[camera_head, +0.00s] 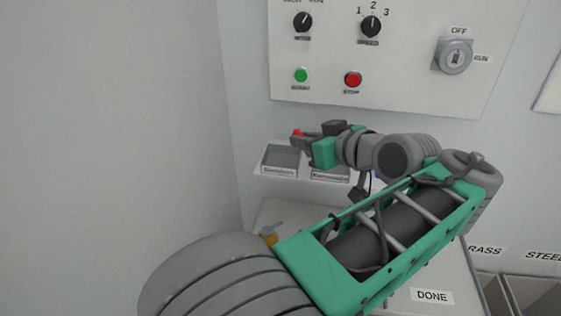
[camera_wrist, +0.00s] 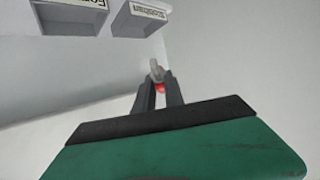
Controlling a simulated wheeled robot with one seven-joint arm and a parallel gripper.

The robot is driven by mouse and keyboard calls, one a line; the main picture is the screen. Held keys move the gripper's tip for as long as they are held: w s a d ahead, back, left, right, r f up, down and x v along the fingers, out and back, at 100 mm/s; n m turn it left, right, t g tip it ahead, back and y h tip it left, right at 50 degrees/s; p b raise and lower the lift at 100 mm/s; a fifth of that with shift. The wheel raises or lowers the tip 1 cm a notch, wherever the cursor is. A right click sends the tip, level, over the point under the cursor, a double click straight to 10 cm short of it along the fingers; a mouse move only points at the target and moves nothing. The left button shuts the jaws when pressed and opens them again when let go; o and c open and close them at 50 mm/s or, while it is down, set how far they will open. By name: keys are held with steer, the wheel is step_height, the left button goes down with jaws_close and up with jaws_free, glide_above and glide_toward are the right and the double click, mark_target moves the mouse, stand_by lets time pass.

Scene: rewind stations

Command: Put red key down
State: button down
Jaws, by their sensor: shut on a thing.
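The red key shows as a red head (camera_head: 297,133) at the tips of my gripper (camera_head: 303,140). In the wrist view its red part (camera_wrist: 160,88) sits between the fingertips of my gripper (camera_wrist: 160,92), with a grey part sticking out beyond them. My gripper is shut on it. In the head view the gripper is over a small ledge with two labelled grey trays, the left tray (camera_head: 281,171) and the right tray (camera_head: 328,176). The right tray is partly hidden by my gripper. Both trays (camera_wrist: 70,25) (camera_wrist: 137,24) show at the wrist view's top left.
A control panel (camera_head: 400,100) with knobs, green and red buttons and a key switch (camera_head: 455,57) marked OFF and RUN is behind. An orange-and-grey object (camera_head: 269,237) lies on the surface below, partly behind my arm. Bins (camera_head: 535,292) stand at lower right.

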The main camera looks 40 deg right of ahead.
mark_target(283, 164)
steer(key=f+b, duration=0.1)
steer(key=w+b, duration=0.1)
steer(key=b, duration=0.1)
steer(key=shift+w+d+f, duration=0.1)
steer(key=shift+w+f, duration=0.05)
steer(key=shift+f, duration=0.2)
steer(key=w+d+f+p, duration=0.1)
steer(key=w+f, duration=0.2)
steer(key=w+d+f+p, duration=0.1)
steer(key=w+d+f, duration=0.1)
steer(key=w+f, duration=0.1)
steer(key=w+d+f, duration=0.1)
steer(key=w+f, duration=0.3)
steer(key=w, duration=0.1)
steer(key=shift+d+p, duration=0.35)
steer(key=shift+p, duration=0.05)
steer(key=shift+s+f, duration=0.1)
steer(key=shift+f, duration=0.35)
steer(key=shift+f+b, duration=0.3)
steer(key=shift+b, duration=0.1)
steer(key=c, duration=1.4)
jaws_free()
steer(key=shift+r, duration=0.1)
